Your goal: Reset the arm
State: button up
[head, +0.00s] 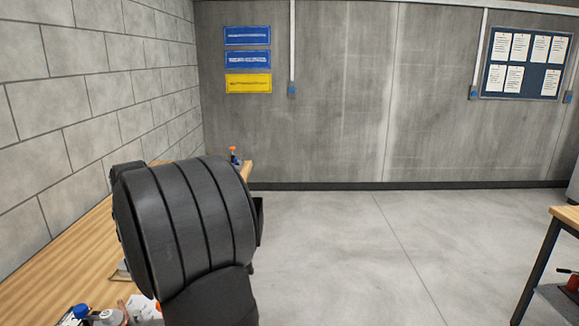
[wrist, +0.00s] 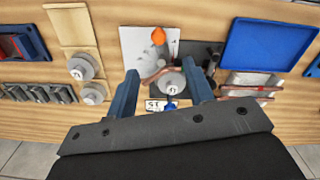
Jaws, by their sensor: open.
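My gripper (wrist: 162,86) shows in the wrist view with its two blue-grey fingers spread apart. It is open, and I see nothing clamped between the fingers. It points at the wooden workbench (wrist: 40,122) from above. A round grey-white piece (wrist: 170,82) shows between the fingers, on or over a dark mat. A curved copper-coloured tube (wrist: 152,77) is just left of it, partly hidden by the left finger. In the head view the dark bulk of my arm covers much of the bench (head: 75,235), and the gripper's fingers are hidden.
A blue tray (wrist: 268,44) is at the right of the bench, with a clear bag (wrist: 250,84) below it. An orange-topped bottle (wrist: 158,36) stands near a white sheet (wrist: 133,45). Round grey pieces (wrist: 81,68) are at the left. Open floor (head: 340,260) is right of the bench.

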notch_tip(320, 180, down, 12)
jog(key=shift+f, duration=0.1)
jog(key=shift+w+a+n, duration=0.2)
jog(key=shift+w+n, duration=0.3)
jog(key=shift+w, duration=0.1)
jog(key=shift+o, duration=0.4)
jog(key=o, duration=1.1)
jog(key=shift+r, duration=0.2)
jog(key=shift+c, duration=0.2)
jog(key=s+a+r+n, duration=0.2)
jog(key=a+r+n, duration=0.1)
jog(key=r+n, duration=1.1)
notch_tip(320, 180, down, 9)
jog(key=shift+a, duration=0.2)
jog(key=shift+r, duration=0.15)
